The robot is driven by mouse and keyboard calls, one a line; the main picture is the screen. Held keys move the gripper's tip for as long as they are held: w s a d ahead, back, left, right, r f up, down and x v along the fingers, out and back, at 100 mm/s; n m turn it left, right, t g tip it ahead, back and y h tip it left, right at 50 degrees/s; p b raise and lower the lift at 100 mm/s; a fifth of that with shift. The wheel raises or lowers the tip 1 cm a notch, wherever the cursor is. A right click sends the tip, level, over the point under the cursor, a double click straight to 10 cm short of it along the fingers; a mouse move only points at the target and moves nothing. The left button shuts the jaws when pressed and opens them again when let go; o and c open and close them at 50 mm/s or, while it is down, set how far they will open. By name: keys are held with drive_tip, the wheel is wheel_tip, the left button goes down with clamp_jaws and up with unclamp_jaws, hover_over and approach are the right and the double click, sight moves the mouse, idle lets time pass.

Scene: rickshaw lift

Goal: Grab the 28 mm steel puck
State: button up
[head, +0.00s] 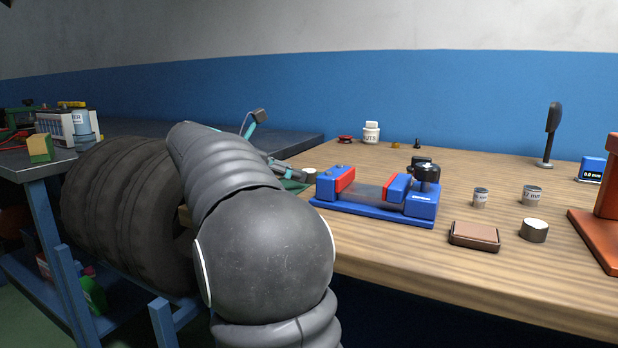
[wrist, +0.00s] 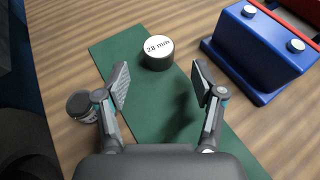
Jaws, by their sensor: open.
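The steel puck labelled 28 mm (wrist: 157,53) stands upright on a green mat (wrist: 130,55) in the wrist view, with its white top facing up. My gripper (wrist: 160,82) is open and empty, with one finger on each side of a gap. The puck lies beyond the fingertips, roughly in line with the gap, and no finger touches it. In the head view a small pale-topped cylinder (head: 309,172), apparently the same puck, shows at the mat beside the vise. My arm hides most of the gripper there.
A blue and red vise (head: 375,192) stands right of the puck; its blue body (wrist: 262,50) is close in the wrist view. A dark round object (wrist: 82,105) sits outside the left finger. Other pucks (head: 533,230) and a brown block (head: 474,236) stand farther right.

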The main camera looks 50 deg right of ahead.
sight(307, 171)
drive_tip(key=shift+r+x, duration=0.2)
drive_tip(key=shift+x, duration=1.15)
drive_tip(key=shift+r+x, duration=0.2)
drive_tip(key=shift+x, duration=1.1)
drive_tip(key=shift+d, duration=0.2)
clamp_jaws()
drive_tip(key=shift+r, duration=0.1)
